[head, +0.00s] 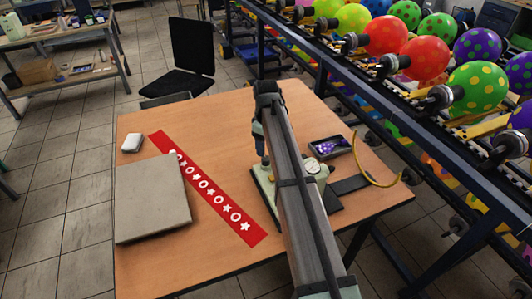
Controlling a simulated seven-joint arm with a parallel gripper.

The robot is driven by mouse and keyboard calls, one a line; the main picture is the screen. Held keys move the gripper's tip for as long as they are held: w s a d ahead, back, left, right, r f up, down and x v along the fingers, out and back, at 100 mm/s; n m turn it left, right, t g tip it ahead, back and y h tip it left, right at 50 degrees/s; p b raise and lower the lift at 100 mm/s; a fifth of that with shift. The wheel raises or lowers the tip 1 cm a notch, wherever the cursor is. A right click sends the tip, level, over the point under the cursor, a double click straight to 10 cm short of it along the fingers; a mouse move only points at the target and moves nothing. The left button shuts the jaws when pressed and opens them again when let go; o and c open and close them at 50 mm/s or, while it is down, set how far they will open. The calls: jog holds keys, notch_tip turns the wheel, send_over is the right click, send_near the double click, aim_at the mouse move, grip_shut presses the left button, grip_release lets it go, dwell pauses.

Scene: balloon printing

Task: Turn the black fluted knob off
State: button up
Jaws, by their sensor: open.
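A small machine with a pale green base (264,184) and a round white dial gauge (312,166) stands on the wooden table (200,122), right of its middle. My arm crosses in front of the machine and hides much of it. I cannot make out the black fluted knob; it may be behind my arm. My gripper (260,150) shows only as a sliver at the left edge of my arm, close to the machine. Its jaws are open, but its fingertips are mostly hidden. I cannot tell whether it touches anything.
A red strip with white shapes (208,190), a grey square slab (152,200) and a small white box (132,142) lie on the left. A dark tray (329,147) and a yellow hose (376,168) lie right. A balloon rack (400,75) stands beyond the table's right side.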

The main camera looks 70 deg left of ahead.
aim_at(266, 158)
notch_tip(266, 158, up, 8)
dwell(0.4)
dwell(0.4)
